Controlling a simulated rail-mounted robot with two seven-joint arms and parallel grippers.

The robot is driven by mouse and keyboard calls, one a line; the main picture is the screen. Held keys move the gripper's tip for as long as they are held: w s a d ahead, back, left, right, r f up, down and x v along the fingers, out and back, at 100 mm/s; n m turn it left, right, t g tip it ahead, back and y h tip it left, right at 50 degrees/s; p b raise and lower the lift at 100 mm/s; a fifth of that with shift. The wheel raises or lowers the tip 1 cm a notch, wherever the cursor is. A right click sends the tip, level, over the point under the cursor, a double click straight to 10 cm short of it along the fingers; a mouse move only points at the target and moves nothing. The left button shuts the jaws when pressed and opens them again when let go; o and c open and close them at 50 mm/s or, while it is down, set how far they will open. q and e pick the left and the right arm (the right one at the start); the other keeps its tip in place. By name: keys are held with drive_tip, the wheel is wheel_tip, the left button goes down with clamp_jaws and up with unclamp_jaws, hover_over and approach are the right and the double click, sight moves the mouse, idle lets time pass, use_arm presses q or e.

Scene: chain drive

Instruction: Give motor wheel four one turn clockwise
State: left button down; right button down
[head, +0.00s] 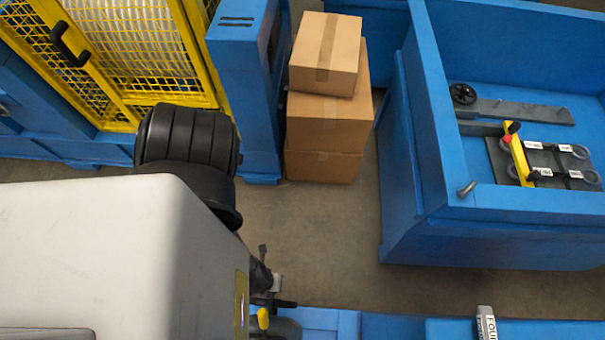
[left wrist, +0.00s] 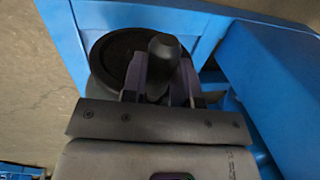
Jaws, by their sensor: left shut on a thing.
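In the left wrist view a round black wheel (left wrist: 108,62) is set in a blue housing. A dark, rounded crank knob (left wrist: 164,45) stands up from it. My left gripper (left wrist: 163,72) is shut on this knob, one finger on each side. In the head view my left gripper (head: 268,290) is at the lower middle, mostly hidden behind my own arm; the wheel cannot be made out clearly there. A grey sign reading "FOUR" (head: 487,325), cut off by the bottom edge, stands to the right. My right gripper is in neither view.
A blue bench (head: 345,325) runs along the bottom edge. A blue open bin (head: 425,130) at right holds a black wheel (head: 463,93) and a dark plate with labelled parts and a yellow bar (head: 520,155). Stacked cartons (head: 328,120) and a yellow mesh cage (head: 90,60) stand behind. Floor between is clear.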

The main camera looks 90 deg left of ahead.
use_arm(q)
drive_tip(key=shift+s, duration=0.1)
drive_tip(key=shift+s+a+f+t, duration=0.15)
drive_tip(key=shift+s+f+t, duration=0.25)
drive_tip(key=shift+s, duration=0.5)
drive_tip(key=shift+s+a+f+t, duration=0.15)
drive_tip(key=shift+s+f+t, duration=0.15)
drive_tip(key=shift+s+t, duration=0.45)
drive_tip(key=shift+s+a+f+t, duration=0.15)
drive_tip(key=shift+s+f+t, duration=0.15)
drive_tip(key=shift+s, duration=0.75)
drive_tip(key=shift+f, duration=0.1)
drive_tip(key=c, duration=0.9)
unclamp_jaws()
drive_tip(key=shift+s, duration=0.1)
